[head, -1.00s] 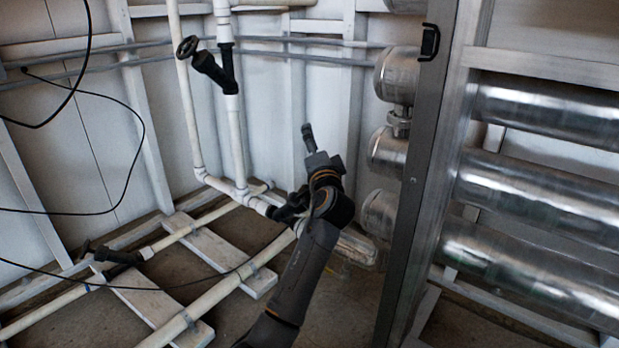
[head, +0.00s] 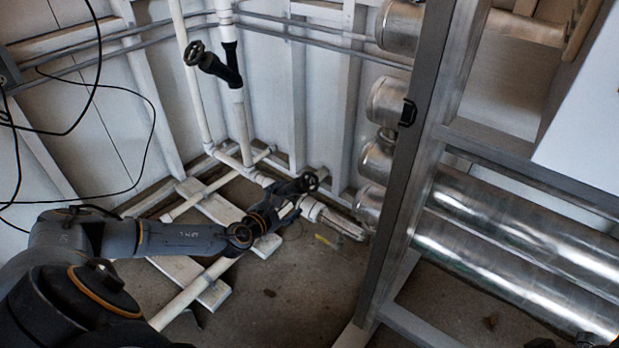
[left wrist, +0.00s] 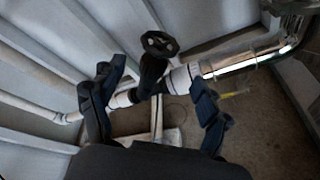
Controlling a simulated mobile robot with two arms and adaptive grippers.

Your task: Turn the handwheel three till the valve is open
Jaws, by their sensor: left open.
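A black handwheel (head: 310,182) on a dark valve sits on the low white pipe at the centre of the head view. It also shows in the left wrist view (left wrist: 160,43), with its valve body (left wrist: 152,75) below it. I cannot read a number on it. My left gripper (head: 284,196) reaches in from the left, close to this valve. In the left wrist view its two fingers (left wrist: 155,84) are spread, one on each side of the valve body, with the wheel beyond the tips. No contact is clear. My right gripper is out of view.
Another black handwheel (head: 194,52) is on an upright white pipe at the upper left. A grey metal post (head: 396,190) and large silver cylinders (head: 530,265) stand on the right. Black cables hang at the left. Bare floor (head: 290,285) lies in front of the low pipe.

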